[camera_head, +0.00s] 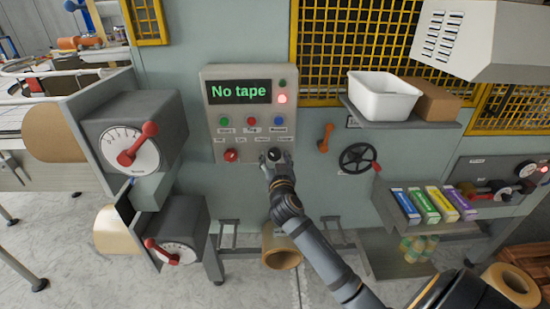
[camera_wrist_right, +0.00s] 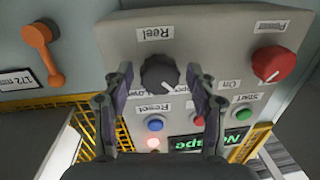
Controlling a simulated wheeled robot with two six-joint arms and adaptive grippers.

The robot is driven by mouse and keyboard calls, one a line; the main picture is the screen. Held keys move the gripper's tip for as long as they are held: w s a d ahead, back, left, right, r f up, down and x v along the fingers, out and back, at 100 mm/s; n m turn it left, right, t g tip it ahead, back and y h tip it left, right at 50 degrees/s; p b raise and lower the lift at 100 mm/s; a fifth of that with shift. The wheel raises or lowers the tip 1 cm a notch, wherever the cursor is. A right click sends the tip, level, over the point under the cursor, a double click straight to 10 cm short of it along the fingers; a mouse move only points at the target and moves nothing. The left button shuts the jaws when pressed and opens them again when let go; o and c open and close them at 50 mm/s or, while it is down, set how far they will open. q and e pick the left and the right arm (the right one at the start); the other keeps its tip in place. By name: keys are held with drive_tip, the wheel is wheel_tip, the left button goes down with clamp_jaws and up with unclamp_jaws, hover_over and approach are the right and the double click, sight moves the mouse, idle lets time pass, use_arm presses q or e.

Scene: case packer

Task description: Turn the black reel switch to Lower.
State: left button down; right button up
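The black reel switch (camera_head: 275,154) is a round knob on the grey control panel (camera_head: 211,113), at its lower right. In the upside-down right wrist view the switch (camera_wrist_right: 158,73) sits beside the label "Reel", its white mark pointing toward the picture's lower right. Labels at its ends are partly hidden by my fingers. My right gripper (camera_wrist_right: 159,78) is open, with one finger on each side of the switch and a small gap visible on both sides. In the head view the right gripper (camera_head: 273,166) reaches the switch from below. My left gripper is not in view.
The panel display (camera_head: 239,91) reads "No tape" and a red lamp (camera_head: 282,99) glows. A red power knob (camera_wrist_right: 273,64) and a blue reset button (camera_wrist_right: 155,123) are close to the fingers. An orange lever (camera_head: 325,138) and black handwheel (camera_head: 357,158) are to the right.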

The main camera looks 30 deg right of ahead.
drive_tip(key=c, duration=0.9)
drive_tip(key=shift+f+m+b, duration=0.2)
drive_tip(key=shift+m+b, duration=0.1)
drive_tip(key=shift+b, duration=0.45)
drive_tip(key=shift+c, duration=0.2)
drive_tip(key=m+h+b, duration=0.1)
drive_tip(key=m+b, duration=1.2)
drive_tip(key=b, duration=0.6)
drive_tip(key=shift+f+m+b, duration=0.1)
drive_tip(key=shift+m+b, duration=0.25)
drive_tip(key=shift+m, duration=0.05)
drive_tip(key=shift+a+r+m+h+b, duration=0.1)
drive_tip(key=shift+r+m+h+b, duration=0.15)
drive_tip(key=shift+m+b, duration=0.95)
drive_tip(key=o, duration=1.2)
drive_tip(key=shift+c, duration=0.2)
